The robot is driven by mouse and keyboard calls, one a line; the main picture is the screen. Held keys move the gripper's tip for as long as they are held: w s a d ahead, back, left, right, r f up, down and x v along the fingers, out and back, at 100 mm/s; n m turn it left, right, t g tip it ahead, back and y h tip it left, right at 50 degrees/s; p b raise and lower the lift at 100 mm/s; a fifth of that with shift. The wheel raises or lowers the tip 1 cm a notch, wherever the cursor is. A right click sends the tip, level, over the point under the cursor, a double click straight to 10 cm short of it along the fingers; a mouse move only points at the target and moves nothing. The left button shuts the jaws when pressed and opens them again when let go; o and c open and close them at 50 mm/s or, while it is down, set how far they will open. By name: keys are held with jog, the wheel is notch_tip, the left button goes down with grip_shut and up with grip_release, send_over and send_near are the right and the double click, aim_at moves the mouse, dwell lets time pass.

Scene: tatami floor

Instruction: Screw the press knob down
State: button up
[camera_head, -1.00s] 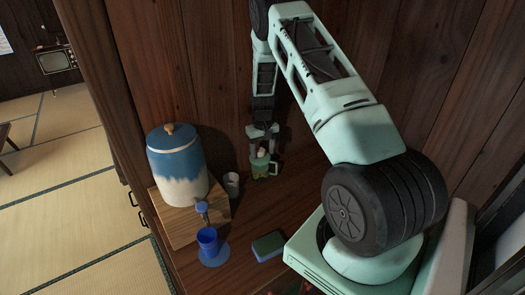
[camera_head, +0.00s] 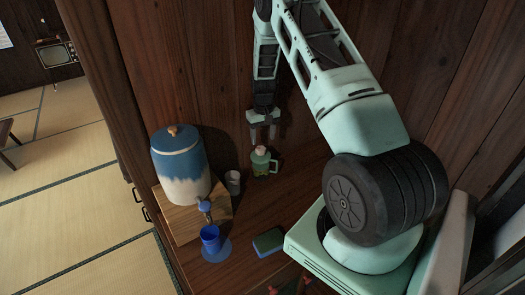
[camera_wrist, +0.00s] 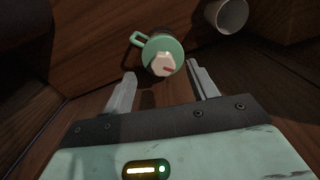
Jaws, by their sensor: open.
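A green jug (camera_head: 262,166) with a side handle stands upright on the wooden counter near the back wall. Its pale press knob (camera_head: 261,150) is on top; the wrist view shows the knob (camera_wrist: 163,65) with a reddish mark, inside the jug's green rim (camera_wrist: 150,50). My gripper (camera_head: 264,135) is open and empty, above the knob and apart from it. In the wrist view my gripper's fingers (camera_wrist: 161,75) are spread wide, with the knob showing between and beyond their tips. I cannot tell from here how far the knob is screwed in.
A white cup (camera_head: 233,182) stands just left of the jug.

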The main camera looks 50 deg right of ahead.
aim_at(261, 148)
dwell(0.7)
jog(key=n, duration=0.1)
jog(key=n+p, duration=0.1)
jog(key=n, duration=0.2)
jog(key=shift+w+r+p, duration=0.3)
jog(key=shift+r, duration=0.1)
jog(key=n, duration=0.2)
jog(key=n+p, duration=0.1)
jog(key=n, duration=0.3)
jog(key=shift+w+r, duration=0.3)
jog(key=n, duration=0.2)
jog(key=n+p, duration=0.1)
jog(key=n, duration=0.1)
jog(key=shift+w+r+p, duration=0.2)
jog(key=shift+p, duration=0.1)
jog(key=n, duration=0.2)
jog(key=n+p, duration=0.1)
jog(key=shift+w+r+n, duration=0.15)
jog(key=shift+w+n, duration=0.05)
jog(key=shift+n, duration=0.2)
jog(key=shift+d+f+n, duration=0.25)
jog(key=shift+d+n, duration=0.05)
jog(key=shift+n, duration=0.5)
jog(key=shift+d+f+n, duration=0.1)
jog(key=shift+f+n, duration=0.2)
jog(key=shift+n, duration=0.1)
